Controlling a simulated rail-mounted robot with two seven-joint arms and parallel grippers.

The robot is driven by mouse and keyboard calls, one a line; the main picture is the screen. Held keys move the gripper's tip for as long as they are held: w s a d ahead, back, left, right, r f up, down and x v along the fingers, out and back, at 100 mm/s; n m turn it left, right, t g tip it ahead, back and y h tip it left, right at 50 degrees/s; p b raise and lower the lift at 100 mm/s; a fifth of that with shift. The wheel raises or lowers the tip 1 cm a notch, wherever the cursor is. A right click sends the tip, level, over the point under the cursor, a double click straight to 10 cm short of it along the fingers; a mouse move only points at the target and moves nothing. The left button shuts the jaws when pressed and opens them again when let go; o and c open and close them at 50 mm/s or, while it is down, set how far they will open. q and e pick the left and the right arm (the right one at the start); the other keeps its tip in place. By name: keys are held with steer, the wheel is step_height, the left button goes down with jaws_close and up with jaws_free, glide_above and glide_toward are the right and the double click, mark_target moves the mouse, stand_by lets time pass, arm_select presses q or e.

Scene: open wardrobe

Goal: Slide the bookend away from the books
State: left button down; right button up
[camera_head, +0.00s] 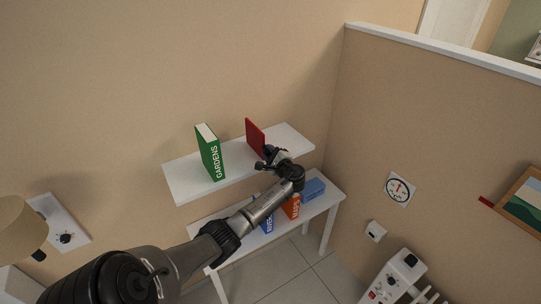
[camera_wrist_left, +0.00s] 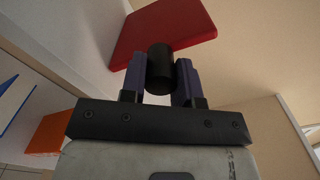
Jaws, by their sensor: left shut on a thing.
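The red bookend (camera_head: 254,136) stands upright on the white wall shelf (camera_head: 188,190), to the right of the green GARDENS book (camera_head: 207,158), with a gap between them. My left gripper (camera_head: 268,158) is at the bookend's front. In the left wrist view, the bookend shows as a red plate (camera_wrist_left: 165,27) with a black round knob (camera_wrist_left: 160,60). My left fingers (camera_wrist_left: 160,82) are shut on this knob, one on each side. My right gripper is not in view.
Below the shelf, a white table (camera_head: 325,203) holds a blue book (camera_head: 267,222), an orange book (camera_head: 292,209) and a blue box-like thing (camera_head: 314,188). A side wall stands right of the shelf. The shelf's right end is bare. A lamp (camera_head: 20,222) is at far left.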

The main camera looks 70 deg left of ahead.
arm_select(q)
steer(key=c, duration=1.3)
jaws_free()
steer(key=shift+w+f, duration=0.1)
steer(key=shift+f, duration=0.1)
steer(key=o, duration=0.3)
steer(key=shift+w+r, duration=0.15)
steer(key=shift+w, duration=0.05)
steer(key=shift+o, duration=0.8)
steer(key=shift+s, duration=0.1)
steer(key=shift+d, duration=0.25)
steer(key=w+d+b, duration=0.2)
steer(key=d, duration=1.1)
steer(key=shift+w, duration=0.1)
